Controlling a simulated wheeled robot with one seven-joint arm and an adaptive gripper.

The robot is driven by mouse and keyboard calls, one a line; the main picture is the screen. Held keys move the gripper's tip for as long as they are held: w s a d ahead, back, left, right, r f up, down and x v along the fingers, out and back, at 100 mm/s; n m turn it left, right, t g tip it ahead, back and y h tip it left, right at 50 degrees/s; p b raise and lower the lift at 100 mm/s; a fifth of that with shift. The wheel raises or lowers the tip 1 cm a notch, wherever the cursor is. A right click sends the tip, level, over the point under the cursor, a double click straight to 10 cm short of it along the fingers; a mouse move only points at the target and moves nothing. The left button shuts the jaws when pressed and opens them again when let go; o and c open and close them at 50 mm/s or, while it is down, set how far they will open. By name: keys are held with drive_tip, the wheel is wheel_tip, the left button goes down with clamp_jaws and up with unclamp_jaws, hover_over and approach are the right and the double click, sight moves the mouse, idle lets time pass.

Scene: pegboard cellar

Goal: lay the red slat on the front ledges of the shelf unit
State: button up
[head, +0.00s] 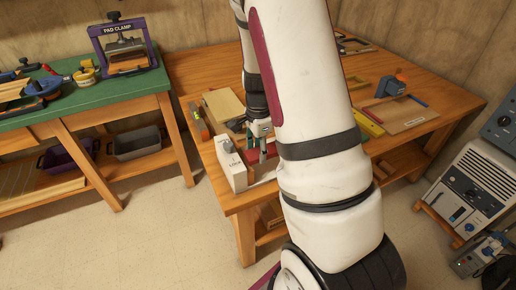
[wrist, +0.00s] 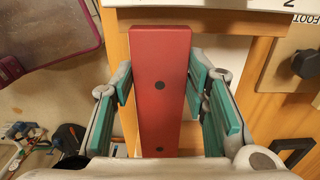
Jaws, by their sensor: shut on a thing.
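The red slat (wrist: 160,95) is a long flat bar with dark round holes, seen in the wrist view between the green finger pads of my gripper (wrist: 160,88). My gripper is shut on it across its width, and its far end reaches toward a white edge at the top. In the head view my gripper (head: 262,142) points down over the near left part of the wooden table, with a little red of the slat (head: 253,157) beside the fingers. My arm hides much of the table there. I cannot clearly identify the shelf unit or its front ledges.
A green-topped bench (head: 100,95) stands left, with floor between.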

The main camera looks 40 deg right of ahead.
drive_tip(key=o, duration=1.2)
drive_tip(key=shift+r, duration=0.15)
wheel_tip(320, 180, up, 12)
drive_tip(key=p, duration=0.2)
drive_tip(key=s+a+r+n, duration=0.3)
drive_tip(key=a+r+n, duration=0.1)
drive_tip(key=a+r, duration=0.25)
drive_tip(key=s+a+r+n+t, duration=0.1)
drive_tip(key=s+a+r+n, duration=0.3)
drive_tip(key=s+a+n, duration=0.2)
drive_tip(key=s+a+r+n+t, duration=0.1)
drive_tip(key=s+a+r+n, duration=0.2)
drive_tip(key=s+a+n, duration=0.4)
drive_tip(key=s+n, duration=0.4)
drive_tip(key=s, duration=0.2)
drive_tip(key=shift+s+a+r+t, duration=0.15)
drive_tip(key=shift+s+r+t, duration=0.1)
drive_tip(key=shift+r+t, duration=0.15)
